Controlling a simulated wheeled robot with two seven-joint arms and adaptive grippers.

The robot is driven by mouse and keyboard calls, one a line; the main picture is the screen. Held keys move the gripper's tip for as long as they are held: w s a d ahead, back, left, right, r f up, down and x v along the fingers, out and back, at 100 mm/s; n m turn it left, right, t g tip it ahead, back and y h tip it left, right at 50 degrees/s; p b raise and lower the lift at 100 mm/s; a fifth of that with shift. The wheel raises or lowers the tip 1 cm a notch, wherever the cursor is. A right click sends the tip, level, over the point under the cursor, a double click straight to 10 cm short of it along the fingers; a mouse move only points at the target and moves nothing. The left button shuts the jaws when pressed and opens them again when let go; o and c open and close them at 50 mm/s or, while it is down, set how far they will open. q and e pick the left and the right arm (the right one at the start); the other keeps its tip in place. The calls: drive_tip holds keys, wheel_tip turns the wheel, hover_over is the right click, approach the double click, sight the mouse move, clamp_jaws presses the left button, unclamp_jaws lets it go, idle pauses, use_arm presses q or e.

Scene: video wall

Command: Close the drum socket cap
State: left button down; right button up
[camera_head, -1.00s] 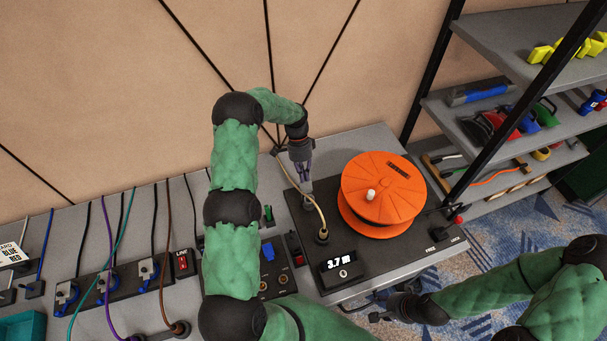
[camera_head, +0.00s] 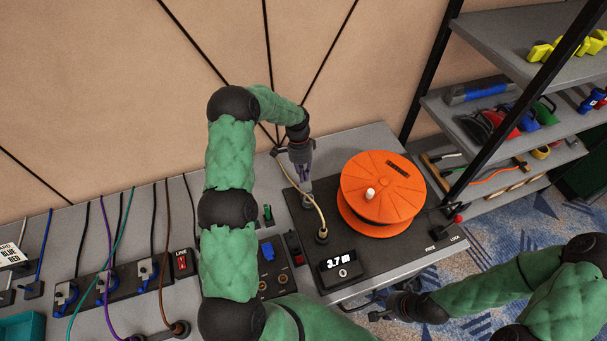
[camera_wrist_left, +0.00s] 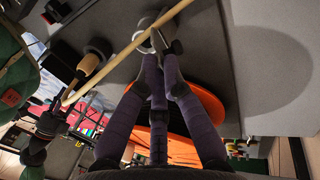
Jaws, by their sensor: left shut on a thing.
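The orange cable drum (camera_head: 383,190) sits on a dark base panel (camera_head: 400,253) on the grey bench. My left gripper (camera_head: 307,186) points down at the panel's back left, left of the drum. In the left wrist view its purple-grey fingers (camera_wrist_left: 158,62) meet at a small grey metal piece, seemingly the socket cap (camera_wrist_left: 147,38). The fingers hide part of it, and I cannot tell how far it is closed. A tan cable (camera_wrist_left: 128,52) passes right by the fingertips. My right gripper (camera_head: 385,308) hangs by the bench's front edge, and its opening is unclear.
The tan cable (camera_head: 309,196) arches to a round fitting (camera_head: 322,237) in front of my left gripper. A display (camera_head: 339,262) reads 3.7 m. Several plugs and cables line the bench at left. A shelf rack (camera_head: 478,108) stands at right.

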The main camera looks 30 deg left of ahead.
sight(308, 188)
use_arm(q)
drive_tip(key=shift+s+d+r+t+y, duration=0.3)
drive_tip(key=shift+s+d+t+y, duration=0.25)
drive_tip(key=shift+t+y, duration=0.2)
drive_tip(key=shift+s+d, duration=0.15)
drive_tip(key=shift+s+d+f+b, duration=1.1)
drive_tip(key=shift+s+d+f, duration=0.2)
drive_tip(key=shift+d, duration=0.2)
drive_tip(key=shift+s+d+f+b, duration=1.1)
drive_tip(key=shift+s+d, duration=0.2)
drive_tip(key=shift+d, duration=0.2)
drive_tip(key=shift+s+d+f+b, duration=0.1)
drive_tip(key=shift+d+f+b, duration=0.05)
drive_tip(key=shift+f+b, duration=0.45)
drive_tip(key=shift+s+d+f+b, duration=0.1)
drive_tip(key=shift+d+f+b, duration=0.05)
drive_tip(key=shift+f+b, duration=0.45)
drive_tip(key=shift+f+t+y+b, duration=0.45)
drive_tip(key=shift+y+b, duration=0.2)
drive_tip(key=shift+b, duration=0.2)
drive_tip(key=shift+f+b, duration=0.25)
drive_tip(key=shift+b, duration=0.35)
